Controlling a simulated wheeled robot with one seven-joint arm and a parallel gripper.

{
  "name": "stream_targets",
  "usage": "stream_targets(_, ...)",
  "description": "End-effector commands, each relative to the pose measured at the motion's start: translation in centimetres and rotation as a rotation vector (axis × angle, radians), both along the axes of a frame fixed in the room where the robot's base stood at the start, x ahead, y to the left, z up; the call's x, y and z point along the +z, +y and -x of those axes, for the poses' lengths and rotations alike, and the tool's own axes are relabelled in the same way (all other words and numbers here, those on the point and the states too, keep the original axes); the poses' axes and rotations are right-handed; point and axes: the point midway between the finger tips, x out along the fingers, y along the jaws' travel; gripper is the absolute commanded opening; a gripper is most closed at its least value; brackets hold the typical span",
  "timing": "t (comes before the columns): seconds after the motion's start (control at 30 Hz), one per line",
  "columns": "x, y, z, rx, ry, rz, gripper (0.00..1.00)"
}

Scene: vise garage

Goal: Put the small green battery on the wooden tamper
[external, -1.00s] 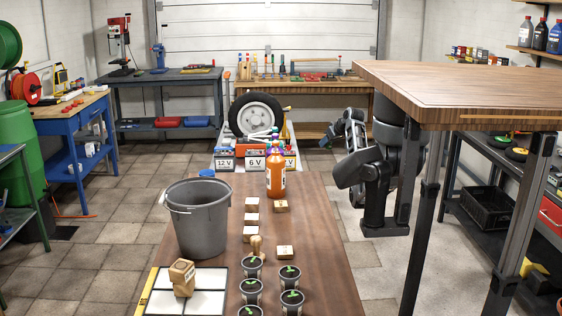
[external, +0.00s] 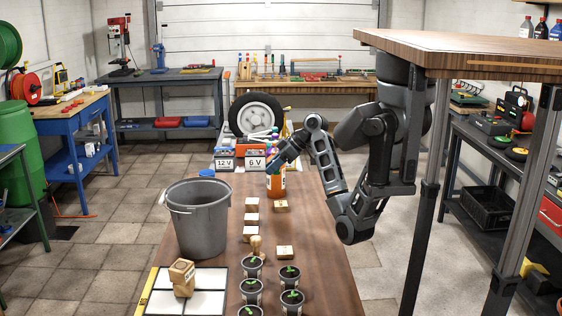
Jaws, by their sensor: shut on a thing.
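A wooden piece with a rounded knob (external: 255,244), perhaps the wooden tamper, stands behind the potted seedlings. A block-shaped wooden piece (external: 182,278) stands on the white panelled board at the front left. I cannot tell for certain which is the tamper.
A grey bucket (external: 197,220) stands at the table's left. Several potted seedlings (external: 290,299) fill the front. Boxes labelled 12 V and 6 V (external: 255,162) stand at the back. A raised wooden top (external: 460,55) is at the right.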

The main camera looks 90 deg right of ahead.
Motion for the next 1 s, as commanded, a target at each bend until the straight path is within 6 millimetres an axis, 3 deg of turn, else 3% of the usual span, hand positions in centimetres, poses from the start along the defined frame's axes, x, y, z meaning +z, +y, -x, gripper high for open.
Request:
stream_targets(0.03, 0.4, 2.7, -0.3, 0.057, 0.002, -0.002, 0.0)
stream_targets(0.1, 0.4, 5.8, -0.4, 0.126, 0.002, -0.002, 0.0)
stream_targets(0.3, 0.7, 12.5, -0.1, 0.279, -0.001, 0.001, 0.0)
stream_targets(0.57, 0.1, 16.0, -0.2, 0.346, -0.001, -0.002, 0.0)
stream_targets(1.0, -5.0, 22.6, -5.7, 0.346, -0.002, -0.002, 0.0)
